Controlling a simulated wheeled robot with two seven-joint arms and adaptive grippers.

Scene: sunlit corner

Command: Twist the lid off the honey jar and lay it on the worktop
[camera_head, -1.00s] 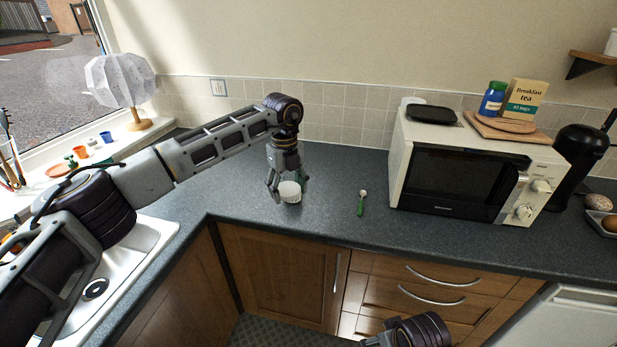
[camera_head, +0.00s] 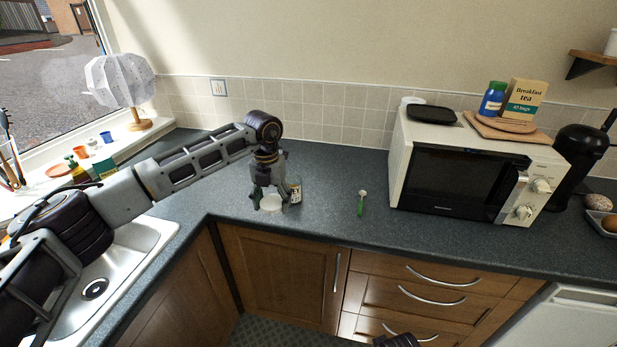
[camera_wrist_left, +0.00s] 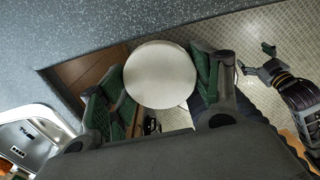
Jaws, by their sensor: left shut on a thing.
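The honey jar (camera_head: 296,190) stands on the worktop (camera_head: 330,165), small in the head view, just right of my left gripper. My left gripper (camera_head: 270,198) is shut on the round white lid (camera_head: 271,203), which is off the jar and to its left. In the left wrist view the lid (camera_wrist_left: 160,75) sits between the green-padded fingers of my left gripper (camera_wrist_left: 152,88). I cannot tell whether the lid touches the worktop. My right gripper (camera_wrist_left: 257,58) shows small at the right of the left wrist view, fingers apart and empty.
A green-handled spoon (camera_head: 361,203) lies right of the jar. A microwave (camera_head: 466,170) stands further right. The sink (camera_head: 125,265) is at the left, and the worktop's front edge is close to the lid. The worktop behind the spoon is clear.

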